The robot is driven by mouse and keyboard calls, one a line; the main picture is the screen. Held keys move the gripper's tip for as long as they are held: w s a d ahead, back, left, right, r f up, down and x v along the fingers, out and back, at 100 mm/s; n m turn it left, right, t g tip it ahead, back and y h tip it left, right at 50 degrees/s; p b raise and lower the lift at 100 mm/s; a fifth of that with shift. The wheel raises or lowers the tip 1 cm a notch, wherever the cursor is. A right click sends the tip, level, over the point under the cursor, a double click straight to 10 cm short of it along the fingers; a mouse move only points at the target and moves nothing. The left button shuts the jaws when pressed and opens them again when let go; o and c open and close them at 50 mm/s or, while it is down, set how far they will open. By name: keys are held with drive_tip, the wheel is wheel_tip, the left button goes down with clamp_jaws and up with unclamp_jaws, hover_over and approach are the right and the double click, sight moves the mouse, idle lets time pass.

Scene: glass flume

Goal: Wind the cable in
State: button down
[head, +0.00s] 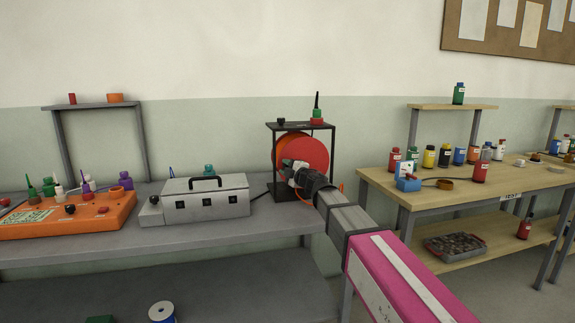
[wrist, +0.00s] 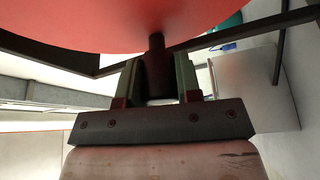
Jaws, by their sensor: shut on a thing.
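The reel is a red-orange disc (head: 312,150) inside a black frame (head: 333,148) at the back right of the grey bench. Its red face (wrist: 120,22) fills the top of the wrist view. A dark crank handle (wrist: 156,65) sticks out from that face. My gripper (head: 290,170) is in front of the reel's lower part. In the wrist view its two greenish fingers (wrist: 158,82) stand on both sides of the handle and are shut on it. My arm hides part of the reel. A short dark cable (head: 260,194) shows between the grey box and the frame; its full run is hidden.
A grey box with a black handle (head: 205,199) and an orange panel (head: 75,215) with bottles stand left on the grey bench (head: 235,232). A green and red bottle (head: 317,117) stands on the frame. A wooden table (head: 440,196) with several bottles is at right.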

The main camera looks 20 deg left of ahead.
drive_tip(key=shift+f+n+g, duration=0.3)
drive_tip(key=shift+f+n, duration=0.05)
drive_tip(key=shift+n, duration=0.05)
drive_tip(key=shift+f, duration=0.1)
drive_tip(key=c, duration=0.8)
unclamp_jaws()
drive_tip(key=shift+s, duration=0.1)
drive_tip(key=r+v, duration=0.1)
drive_tip(key=v, duration=0.9)
drive_tip(key=shift+s+d+f, duration=0.25)
drive_tip(key=shift+f, duration=0.25)
